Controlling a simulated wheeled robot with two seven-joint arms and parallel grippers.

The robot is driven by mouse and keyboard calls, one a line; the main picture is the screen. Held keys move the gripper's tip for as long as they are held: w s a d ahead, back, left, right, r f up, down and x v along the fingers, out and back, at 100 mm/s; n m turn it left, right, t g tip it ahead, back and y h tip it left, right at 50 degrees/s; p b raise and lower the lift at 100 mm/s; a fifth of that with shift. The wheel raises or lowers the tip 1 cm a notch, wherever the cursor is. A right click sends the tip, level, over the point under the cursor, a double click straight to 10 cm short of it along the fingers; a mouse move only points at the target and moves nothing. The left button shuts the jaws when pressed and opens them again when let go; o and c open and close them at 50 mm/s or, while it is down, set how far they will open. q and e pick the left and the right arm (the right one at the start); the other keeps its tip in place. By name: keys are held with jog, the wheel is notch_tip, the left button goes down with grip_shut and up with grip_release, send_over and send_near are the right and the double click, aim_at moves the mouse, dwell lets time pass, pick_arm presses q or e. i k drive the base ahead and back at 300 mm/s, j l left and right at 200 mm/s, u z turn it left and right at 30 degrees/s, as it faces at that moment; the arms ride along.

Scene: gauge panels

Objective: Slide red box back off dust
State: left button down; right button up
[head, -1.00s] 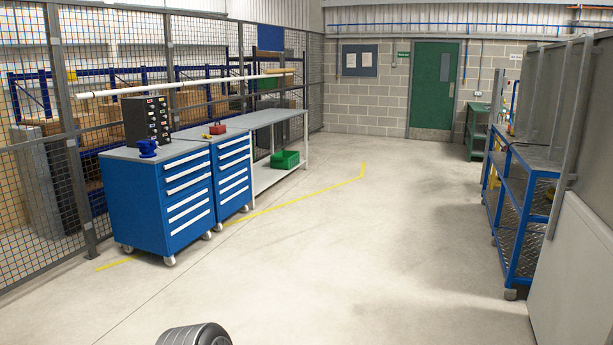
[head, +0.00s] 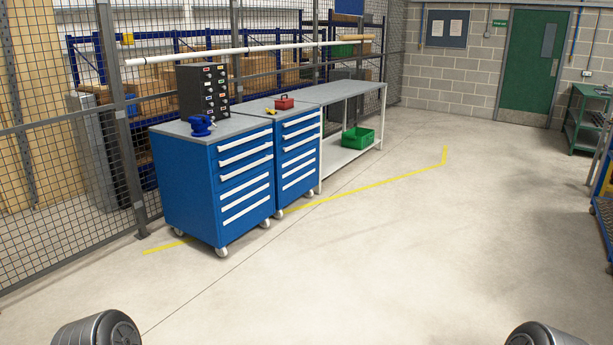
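The small red box (head: 285,103) with a dark handle sits on the grey top of the second blue drawer cabinet (head: 297,150), near its back edge. A small yellow item (head: 271,112) lies just in front of it and to its left. I cannot make out any dust at this distance. Neither gripper is in view; only rounded grey parts of my own arms show at the bottom left and bottom right. The red box stands well away from them, across the floor.
A nearer blue cabinet (head: 215,185) carries a blue vise (head: 201,125) and a black drawer unit (head: 203,91). A grey workbench (head: 345,92) with a green bin (head: 358,138) stands beyond. Mesh fencing runs behind. The floor (head: 370,250) in front is clear.

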aim_at(289, 105)
jog(key=i+j, duration=0.1)
jog(key=i, duration=5.85)
jog(key=i+z, duration=0.15)
jog(key=i, duration=0.35)
jog(key=i+j+z, duration=0.15)
jog(key=i, duration=0.3)
jog(key=i+j+z, duration=0.15)
jog(key=i, duration=0.35)
